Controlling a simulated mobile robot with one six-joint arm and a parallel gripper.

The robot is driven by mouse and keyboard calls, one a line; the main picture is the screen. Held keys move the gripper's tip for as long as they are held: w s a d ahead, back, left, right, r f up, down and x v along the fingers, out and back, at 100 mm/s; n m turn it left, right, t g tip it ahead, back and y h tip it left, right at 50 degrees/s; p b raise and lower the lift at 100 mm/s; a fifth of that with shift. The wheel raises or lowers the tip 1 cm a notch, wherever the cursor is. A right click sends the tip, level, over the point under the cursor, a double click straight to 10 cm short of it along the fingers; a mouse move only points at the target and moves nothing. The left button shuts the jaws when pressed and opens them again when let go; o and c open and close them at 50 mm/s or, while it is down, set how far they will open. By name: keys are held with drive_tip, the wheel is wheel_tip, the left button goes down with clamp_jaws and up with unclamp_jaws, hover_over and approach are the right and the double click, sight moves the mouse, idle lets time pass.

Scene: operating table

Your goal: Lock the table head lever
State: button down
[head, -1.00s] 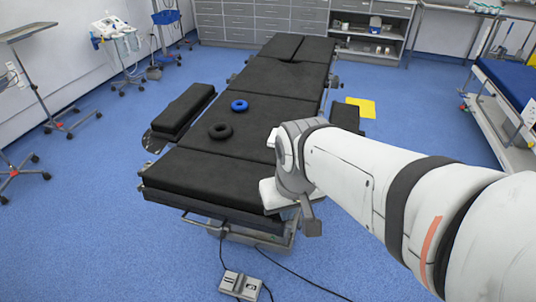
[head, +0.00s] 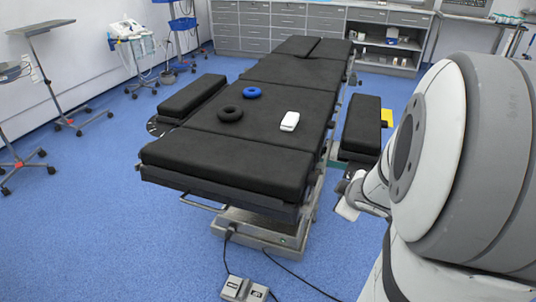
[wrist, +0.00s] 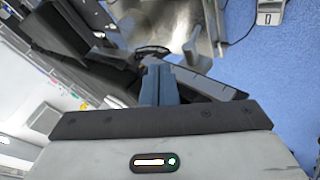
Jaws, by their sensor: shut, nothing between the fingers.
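The operating table (head: 225,165) stands in the middle of the head view, with black pads and its near end section toward me. I cannot make out a head lever for certain in the head view. In the wrist view, a dark curved piece (wrist: 152,49) shows just beyond my fingertips; I cannot tell whether it is the lever. My gripper (wrist: 160,68) is shut and empty, beside the table's right side near its near end. In the head view my arm hides part of that area. I cannot tell whether the fingertips touch anything.
A black arm board (head: 361,125) sticks out right of the table, close to my arm. A white handset (head: 290,121), a blue ring (head: 252,92) and a black ring (head: 229,114) lie on the pads. A foot pedal (head: 243,290) with cables is on the floor in front.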

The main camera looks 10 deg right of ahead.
drive_tip(key=s+a+f+n+y+b, duration=0.1)
drive_tip(key=f+y, duration=0.1)
drive_tip(key=f, duration=0.3)
drive_tip(key=s+a+f+n+g+y+b, duration=0.1)
drive_tip(key=s+f+n+y+b, duration=0.1)
drive_tip(key=f, duration=0.2)
drive_tip(key=shift+s+a+f, duration=0.25)
drive_tip(key=shift+f, duration=0.15)
drive_tip(key=shift+w+f, duration=0.1)
drive_tip(key=w+f+b, duration=0.2)
drive_tip(key=w+f, duration=0.5)
drive_tip(key=w, duration=0.2)
drive_tip(key=shift+w+a, duration=0.15)
drive_tip(key=shift+w, duration=0.15)
